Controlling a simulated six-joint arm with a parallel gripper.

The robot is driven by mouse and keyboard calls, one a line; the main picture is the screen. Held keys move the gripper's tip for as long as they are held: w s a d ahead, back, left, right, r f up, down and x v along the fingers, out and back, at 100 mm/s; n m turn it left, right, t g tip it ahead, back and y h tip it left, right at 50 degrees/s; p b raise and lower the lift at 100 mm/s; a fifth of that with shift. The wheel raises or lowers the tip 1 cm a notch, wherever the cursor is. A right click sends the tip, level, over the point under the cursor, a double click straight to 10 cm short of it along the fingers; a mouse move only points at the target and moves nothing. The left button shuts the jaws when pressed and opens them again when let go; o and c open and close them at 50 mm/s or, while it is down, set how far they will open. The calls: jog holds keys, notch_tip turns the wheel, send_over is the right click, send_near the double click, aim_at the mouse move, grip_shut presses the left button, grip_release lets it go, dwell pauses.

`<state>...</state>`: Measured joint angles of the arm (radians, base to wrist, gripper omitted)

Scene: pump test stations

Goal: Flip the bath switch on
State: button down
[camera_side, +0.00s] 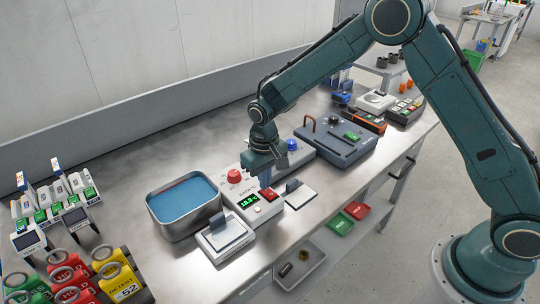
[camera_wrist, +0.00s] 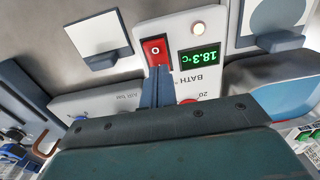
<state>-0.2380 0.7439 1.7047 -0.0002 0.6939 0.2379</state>
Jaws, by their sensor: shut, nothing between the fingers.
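The bath controller is a pale box (camera_side: 238,188) with a red knob (camera_side: 234,176) and a green readout (camera_side: 248,201) of 18.3 °C. Its red rocker switch (camera_wrist: 154,49) shows an "O" at the end away from my fingers in the wrist view; it also shows in the side view (camera_side: 269,194). My gripper (camera_wrist: 158,70) is shut and empty, pointing down, with its fingertips over the near end of the switch. They hide that end. I cannot tell whether they touch it. In the side view my gripper (camera_side: 265,184) is at the switch.
A metal tank of blue liquid (camera_side: 160,207) stands left of the controller. Pale plates with dark upright tabs lie in front (camera_side: 211,243) and to the right (camera_side: 308,196). A dark blue-grey unit (camera_side: 340,148) stands behind right. A round pale button (camera_wrist: 197,28) is beside the switch.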

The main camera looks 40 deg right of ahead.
notch_tip(320, 180, up, 6)
jog(key=shift+r, duration=0.15)
dwell(0.8)
jog(key=s+d+r+t, duration=0.1)
jog(key=s+d+r, duration=0.3)
jog(key=s+r, duration=0.3)
jog(key=s+d+r+t, duration=0.25)
jog(key=s+r, duration=0.25)
jog(key=r, duration=0.5)
jog(key=s+d+r+t, duration=0.1)
jog(key=s+d, duration=0.1)
jog(key=s, duration=0.7)
jog(key=s+d+r+t, duration=0.1)
jog(key=s+d, duration=0.2)
jog(key=s, duration=0.6)
jog(key=shift+r, duration=0.2)
